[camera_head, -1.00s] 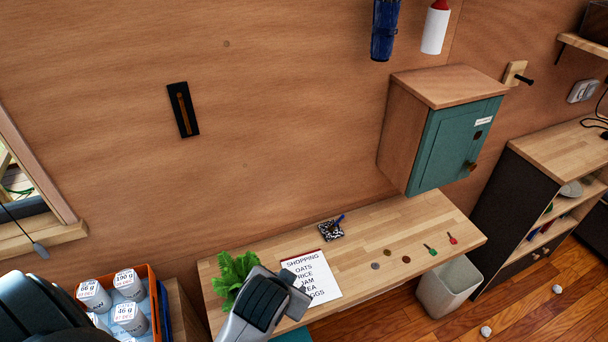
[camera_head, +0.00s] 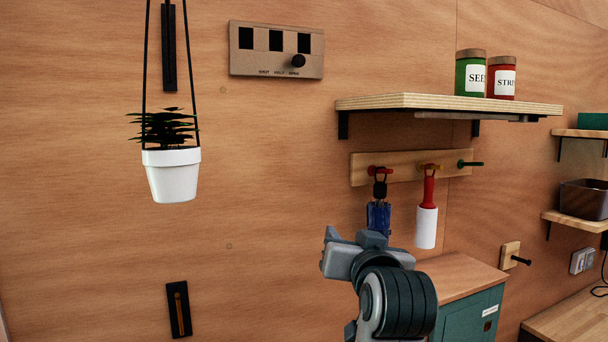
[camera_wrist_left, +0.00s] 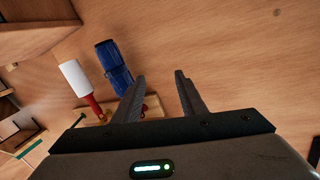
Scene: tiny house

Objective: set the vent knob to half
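The vent panel (camera_head: 276,50) is a wooden plate high on the wall in the head view, with three dark windows and small labels that appear to read shut, half and open. Its round black knob (camera_head: 298,61) sits at the right end, by the open label. My left gripper (camera_head: 330,248) is below and right of the panel, well apart from it. In the left wrist view the left gripper's (camera_wrist_left: 160,76) two fingers are apart with nothing between them. The vent panel is not seen in the wrist view. My right gripper is not in view.
A hanging white plant pot (camera_head: 172,175) is left of the panel. A shelf (camera_head: 440,103) with two jars juts out at right. Below it a peg rail (camera_head: 412,168) holds a blue item (camera_head: 378,216) and a white roller (camera_head: 426,227). Wall below the panel is bare.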

